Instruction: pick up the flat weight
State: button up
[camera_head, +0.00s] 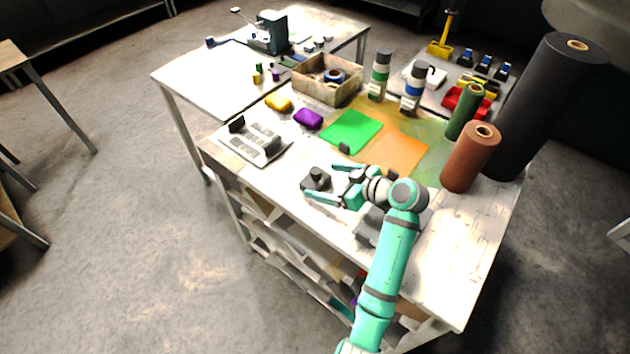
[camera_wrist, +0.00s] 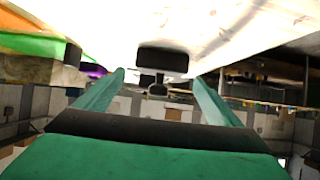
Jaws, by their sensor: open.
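A dark grey weight (camera_head: 316,174), low and squat with a small raised top, sits on the white bench near its front edge. I take it to be the flat weight. My gripper (camera_head: 321,182) is open, with its teal fingers spread and their tips at either side of the weight. In the wrist view the weight (camera_wrist: 162,58) shows dark between and beyond the two fingertips (camera_wrist: 158,77), with a gap on each side. The fingers do not appear to touch it.
A green sheet (camera_head: 352,131) and an orange sheet (camera_head: 398,153) lie behind my gripper, with a small dark block (camera_head: 343,149) at the green one's edge. A pale tray (camera_head: 256,143) is left. Brown (camera_head: 468,160) and black (camera_head: 545,110) rolls stand right. A grey item is partly hidden under my arm.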

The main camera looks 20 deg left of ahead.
aim_at(318, 179)
jog(key=shift+x, duration=2.7)
jog(key=shift+s+d+f, duration=0.1)
jog(key=shift+d+f, duration=0.05)
jog(key=c, duration=2.2)
jog(key=shift+o, duration=0.2)
jog(key=shift+r, duration=0.2)
